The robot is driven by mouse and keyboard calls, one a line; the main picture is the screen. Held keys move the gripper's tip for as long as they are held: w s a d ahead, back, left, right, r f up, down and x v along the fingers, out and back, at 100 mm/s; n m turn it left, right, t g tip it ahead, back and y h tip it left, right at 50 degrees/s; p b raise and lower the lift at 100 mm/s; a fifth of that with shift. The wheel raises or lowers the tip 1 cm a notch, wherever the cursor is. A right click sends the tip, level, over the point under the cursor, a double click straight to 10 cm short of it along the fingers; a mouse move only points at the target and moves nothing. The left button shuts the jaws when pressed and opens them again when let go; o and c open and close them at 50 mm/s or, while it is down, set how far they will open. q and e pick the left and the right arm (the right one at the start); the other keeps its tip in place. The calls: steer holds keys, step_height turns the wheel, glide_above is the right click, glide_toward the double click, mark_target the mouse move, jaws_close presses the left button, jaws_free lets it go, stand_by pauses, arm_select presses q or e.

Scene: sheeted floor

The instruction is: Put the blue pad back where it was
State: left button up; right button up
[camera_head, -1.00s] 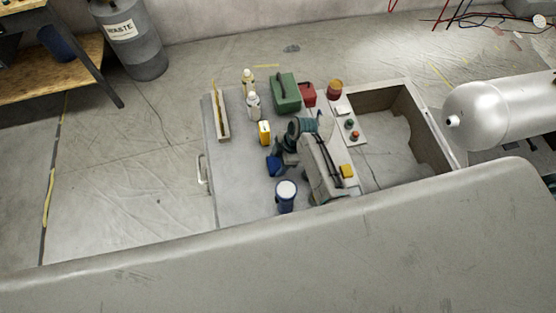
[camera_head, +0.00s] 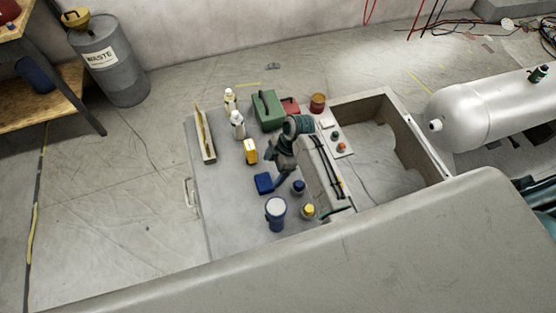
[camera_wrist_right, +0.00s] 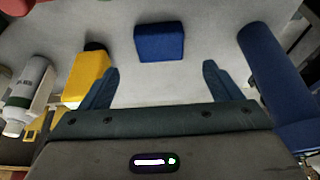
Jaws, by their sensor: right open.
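The blue pad (camera_head: 264,183) lies on the grey tabletop, between the yellow box and the large blue can. In the right wrist view the pad (camera_wrist_right: 160,42) lies ahead of the fingertips, roughly midway between them and apart from both. My right gripper (camera_wrist_right: 160,82) is open, with nothing between its fingers. In the head view the right gripper (camera_head: 280,168) hangs just above and right of the pad, with its fingers hard to make out. My left gripper is not in view.
A yellow box (camera_head: 250,151) and a blue can (camera_head: 276,213) flank the pad. Small blue (camera_head: 298,187) and yellow-capped (camera_head: 308,211) containers stand right of it. White bottles (camera_head: 237,124) and a green case (camera_head: 267,110) stand farther back. The tabletop's left side (camera_head: 222,205) is clear.

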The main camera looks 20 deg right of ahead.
steer(key=v, duration=0.5)
steer(key=shift+a+b, duration=0.1)
steer(key=shift+b, duration=0.25)
